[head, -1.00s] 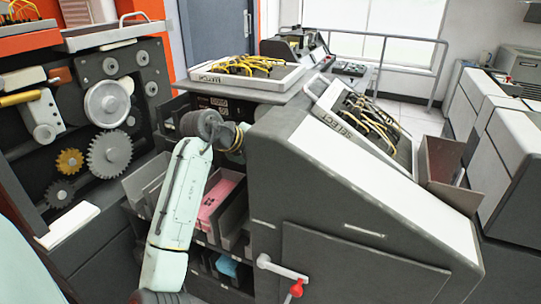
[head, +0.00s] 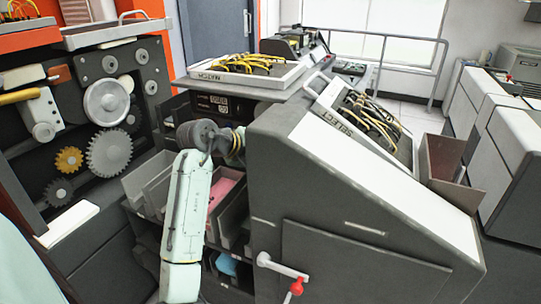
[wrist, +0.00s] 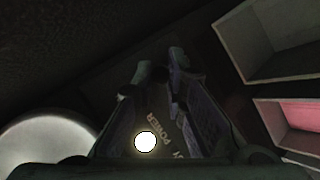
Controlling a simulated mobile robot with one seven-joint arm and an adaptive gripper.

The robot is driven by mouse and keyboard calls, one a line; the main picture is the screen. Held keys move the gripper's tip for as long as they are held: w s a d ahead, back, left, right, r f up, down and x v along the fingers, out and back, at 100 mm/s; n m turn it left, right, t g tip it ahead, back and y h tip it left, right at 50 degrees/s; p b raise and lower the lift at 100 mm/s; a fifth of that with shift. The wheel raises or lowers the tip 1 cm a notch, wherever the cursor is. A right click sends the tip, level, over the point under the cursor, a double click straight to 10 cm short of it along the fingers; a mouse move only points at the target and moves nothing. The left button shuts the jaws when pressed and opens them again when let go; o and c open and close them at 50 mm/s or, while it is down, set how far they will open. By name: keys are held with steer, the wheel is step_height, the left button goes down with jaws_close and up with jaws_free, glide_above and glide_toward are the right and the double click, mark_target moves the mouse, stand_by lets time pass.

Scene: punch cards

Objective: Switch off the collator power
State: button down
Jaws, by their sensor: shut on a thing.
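The collator (head: 340,215) is the grey machine with the MATCH and SELECT plugboards. Its dark control panel (head: 212,103) shows under the MATCH board, behind my wrist. In the wrist view the POWER label (wrist: 160,130) lies between my fingers, beside a bright round lit lamp (wrist: 145,141). My gripper (wrist: 160,68) is at this panel, its two dark fingers showing a gap between them. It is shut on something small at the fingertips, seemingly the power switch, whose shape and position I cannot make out. In the head view my arm and the collator's side hide the fingertips.
Card pockets, one with pink cards (head: 222,196), sit below the panel; they show at the right in the wrist view. The sloping collator side stands close right of my wrist. A machine with gears (head: 109,152) stands left. A red-knobbed crank (head: 284,270) sticks out in front.

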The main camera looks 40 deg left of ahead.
step_height(320, 180, down, 3)
steer(key=m+t+b, duration=0.1)
steer(key=t+b, duration=0.3)
steer(key=b, duration=0.2)
steer(key=m+t+b, duration=0.1)
steer(key=t+b, duration=0.2)
steer(key=b, duration=0.3)
steer(key=shift+s+f+t, duration=0.15)
steer(key=shift+t, duration=0.25)
steer(key=c, duration=1.6)
jaws_free()
steer(key=shift+c, duration=0.2)
steer(key=s+a+f, duration=0.1)
steer(key=s, duration=1.1)
steer(key=shift+a, duration=0.2)
